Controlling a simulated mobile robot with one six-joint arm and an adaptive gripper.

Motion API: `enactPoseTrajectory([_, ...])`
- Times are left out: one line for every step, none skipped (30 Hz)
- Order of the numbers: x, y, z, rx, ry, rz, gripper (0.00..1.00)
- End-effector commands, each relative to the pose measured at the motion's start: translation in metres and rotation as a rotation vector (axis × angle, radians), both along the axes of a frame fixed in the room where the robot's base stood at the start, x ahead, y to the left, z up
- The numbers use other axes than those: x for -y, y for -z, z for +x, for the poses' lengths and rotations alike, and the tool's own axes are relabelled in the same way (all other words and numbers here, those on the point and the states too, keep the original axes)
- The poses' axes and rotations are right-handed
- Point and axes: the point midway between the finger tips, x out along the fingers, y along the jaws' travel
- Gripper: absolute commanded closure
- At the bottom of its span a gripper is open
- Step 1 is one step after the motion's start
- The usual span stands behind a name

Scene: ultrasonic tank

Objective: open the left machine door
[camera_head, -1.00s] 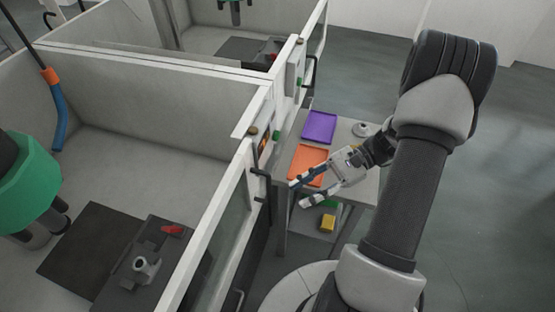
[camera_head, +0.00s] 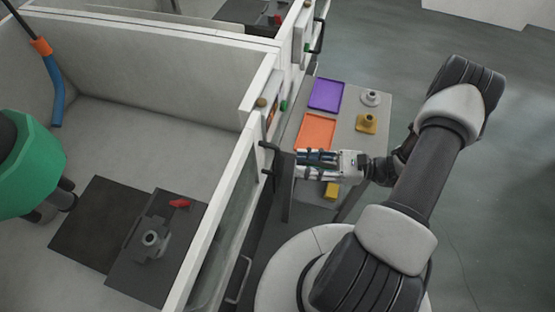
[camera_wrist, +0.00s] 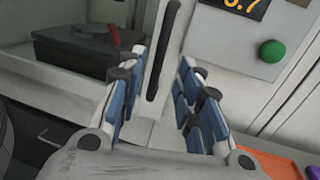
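The left machine door (camera_head: 228,225) is a glazed panel in a pale frame along the front of the left machine, and it looks shut. Its black handle (camera_head: 267,147) stands out at the door's far end. My gripper (camera_head: 300,163) points left at the handle, with its fingertips close to it. In the wrist view the black handle (camera_wrist: 165,45) stands upright, slightly tilted, between the two blue-padded fingers. The fingers are spread apart. I cannot tell whether they touch the handle.
A grey table beside the gripper holds a purple tray (camera_head: 326,94), an orange tray (camera_head: 316,131), and grey (camera_head: 371,98) and yellow (camera_head: 367,123) parts. A yellow block (camera_head: 331,190) is lower down. A green button (camera_wrist: 271,51) is right of the handle. Open floor lies to the right.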

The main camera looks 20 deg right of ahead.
Motion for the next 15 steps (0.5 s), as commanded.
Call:
enactPoseTrajectory([-0.012,0.0,0.005,0.0,-0.005,0.001,0.68])
enactPoseTrajectory([-0.018,0.0,0.007,0.0,-0.007,0.001,0.68])
enactPoseTrajectory([-0.026,0.0,0.011,-0.001,-0.006,0.0,0.68])
enactPoseTrajectory([-0.031,0.0,0.014,-0.001,-0.006,0.0,0.68])
enactPoseTrajectory([-0.036,0.0,0.016,0.0,-0.006,0.0,0.68])
enactPoseTrajectory([-0.043,0.0,0.019,0.001,-0.005,0.0,0.68])
enactPoseTrajectory([-0.048,0.0,0.021,0.0,-0.006,-0.001,0.68])
enactPoseTrajectory([-0.052,0.0,0.023,0.0,-0.005,-0.001,0.68])
enactPoseTrajectory([-0.057,0.0,0.026,0.0,-0.005,-0.001,0.68])
enactPoseTrajectory([-0.06,0.0,0.027,0.0,-0.005,-0.001,0.68])
enactPoseTrajectory([-0.063,0.0,0.029,0.0,-0.003,-0.001,0.68])
enactPoseTrajectory([-0.066,0.0,0.03,0.001,-0.003,-0.002,0.68])
enactPoseTrajectory([-0.069,0.0,0.031,0.001,-0.003,-0.002,0.68])
enactPoseTrajectory([-0.07,0.0,0.032,0.0,-0.002,-0.001,0.68])
enactPoseTrajectory([-0.072,0.0,0.033,0.0,-0.001,-0.001,0.68])
